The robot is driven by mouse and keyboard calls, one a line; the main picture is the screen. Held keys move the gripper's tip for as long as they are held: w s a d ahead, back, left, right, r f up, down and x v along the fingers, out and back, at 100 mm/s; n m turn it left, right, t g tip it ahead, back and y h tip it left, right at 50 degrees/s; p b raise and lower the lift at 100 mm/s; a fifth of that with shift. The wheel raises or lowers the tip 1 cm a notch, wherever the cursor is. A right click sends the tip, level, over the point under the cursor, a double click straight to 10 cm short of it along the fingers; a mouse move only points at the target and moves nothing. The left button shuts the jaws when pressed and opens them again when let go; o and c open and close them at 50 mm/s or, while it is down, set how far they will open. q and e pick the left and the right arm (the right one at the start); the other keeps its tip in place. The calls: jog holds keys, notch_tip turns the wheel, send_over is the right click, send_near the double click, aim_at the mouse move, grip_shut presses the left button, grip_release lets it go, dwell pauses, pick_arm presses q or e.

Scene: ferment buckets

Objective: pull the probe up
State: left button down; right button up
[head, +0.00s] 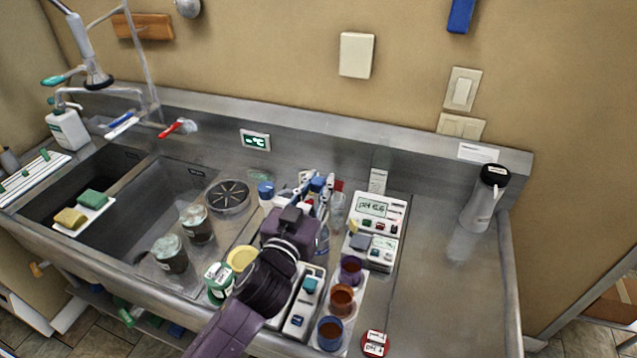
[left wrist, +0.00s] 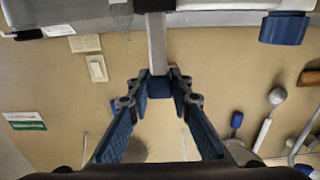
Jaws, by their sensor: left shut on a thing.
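My left gripper (head: 314,190) reaches in from the bottom of the head view, over the cluster of small items left of the pH meter (head: 373,208), whose display seems to read pH 6.6. In the left wrist view the gripper (left wrist: 160,86) has its fingertips closed on the blue part of the probe (left wrist: 158,88). A grey, straight piece (left wrist: 157,45) runs from there to the picture's top. The probe's lower end is hidden in the head view by my gripper and arm. My right gripper is not in view.
Purple, orange and blue cups (head: 341,300) stand in a row right of my arm. A yellow-lidded jar (head: 242,258) and dark jars (head: 170,253) are to the left. A steel flask (head: 484,200) stands at right, with clear counter (head: 440,290) before it.

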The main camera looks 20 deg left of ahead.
pick_arm(q)
jog(key=shift+r, duration=0.45)
jog(key=c, duration=1.8)
grip_release()
jog(key=shift+c, duration=0.2)
jog(key=shift+o, duration=0.6)
jog(key=shift+s+f, duration=0.1)
jog(key=shift+f, duration=0.1)
jog(key=shift+s+f, duration=0.1)
jog(key=shift+s, duration=0.4)
jog(key=s, duration=1.1)
jog(key=shift+a+r, duration=0.2)
